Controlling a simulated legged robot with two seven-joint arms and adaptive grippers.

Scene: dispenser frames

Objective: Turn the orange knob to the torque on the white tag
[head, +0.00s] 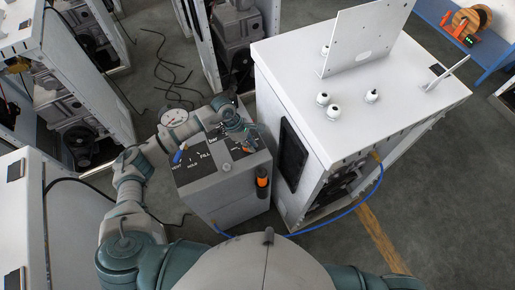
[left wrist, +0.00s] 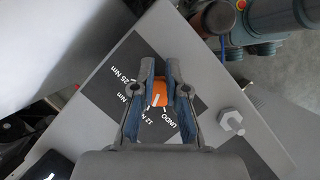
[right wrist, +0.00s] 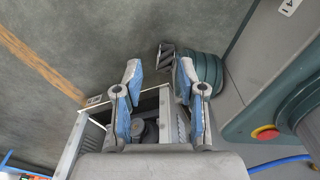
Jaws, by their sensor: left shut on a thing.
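The orange knob (left wrist: 160,93) sits on a black dial plate (left wrist: 125,80) in the left wrist view. White markings on the plate read 25 Nm, 12 Nm and UNDO; part of the scale is hidden by my fingers. A short white line shows on the knob. My left gripper (left wrist: 160,88) is shut on the knob, one blue-padded finger on each side. In the head view my left gripper (head: 238,134) is over the grey pedestal's top (head: 225,165). My right gripper (right wrist: 160,72) is open and empty above the floor. I cannot make out a white tag with a readable torque.
A metal hex fitting (left wrist: 232,122) stands beside the dial plate. A white cabinet (head: 310,95) stands close on the right. A blue hose (head: 365,203) crosses the floor.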

